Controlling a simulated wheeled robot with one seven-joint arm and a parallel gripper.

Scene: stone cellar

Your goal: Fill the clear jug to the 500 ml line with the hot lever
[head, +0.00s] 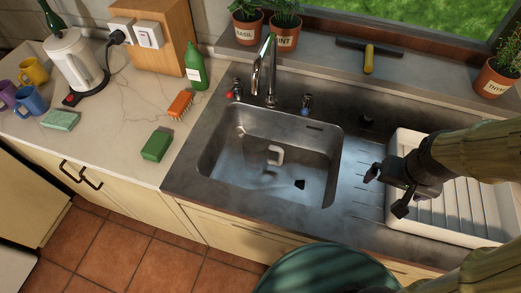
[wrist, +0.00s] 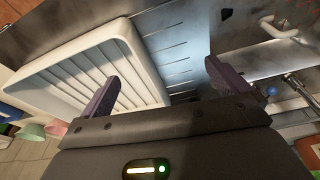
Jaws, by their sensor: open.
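The clear jug (head: 254,153) stands in the sink basin; its pale handle (head: 276,155) shows plainly, but its see-through walls and any level line are hard to make out. The handle also shows at the upper right of the wrist view (wrist: 281,30). The tap (head: 268,72) rises behind the basin. The red-marked hot lever (head: 232,94) is left of the tap, and a blue-marked lever (head: 307,104) is right of it. My gripper (head: 384,190) is open and empty over the drainboard, right of the basin, apart from jug and levers. Its spread fingers show in the wrist view (wrist: 162,73).
A white drying rack (head: 408,141) stands under and right of my gripper. A green bottle (head: 194,66), orange brush (head: 180,104) and green sponge (head: 157,146) are on the left counter. Potted herbs and a yellow-handled squeegee (head: 369,59) line the sill.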

